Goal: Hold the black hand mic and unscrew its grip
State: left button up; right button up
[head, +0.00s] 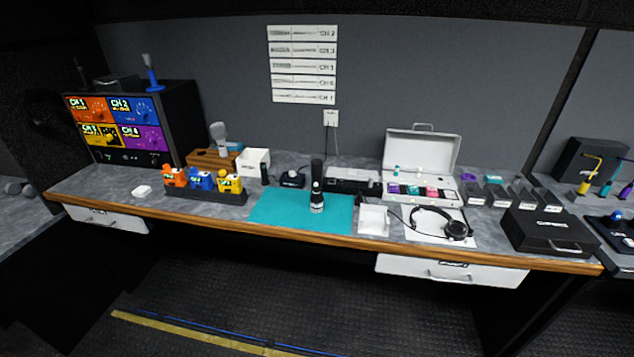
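Neither of my grippers is in view, and nothing touches the mic.
An orange, a blue and a yellow unit (230,184) sit in a dark rack left of the mat. The mat around the mic is clear.

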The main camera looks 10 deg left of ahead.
aim_at(316, 198)
jog(key=i+j+z, duration=0.1)
jog(key=j+z, duration=0.15)
jog(key=j, duration=0.4)
jog(key=j+z, duration=0.25)
jog(key=j, duration=0.35)
jog(key=j+z, duration=0.2)
jog(key=j, duration=0.45)
jog(key=k+j+z, duration=0.1)
jog(key=j+z, duration=0.15)
jog(key=j, duration=0.35)
jog(key=k+j+z, duration=0.25)
jog(key=j, duration=0.4)
jog(key=i, duration=0.1)
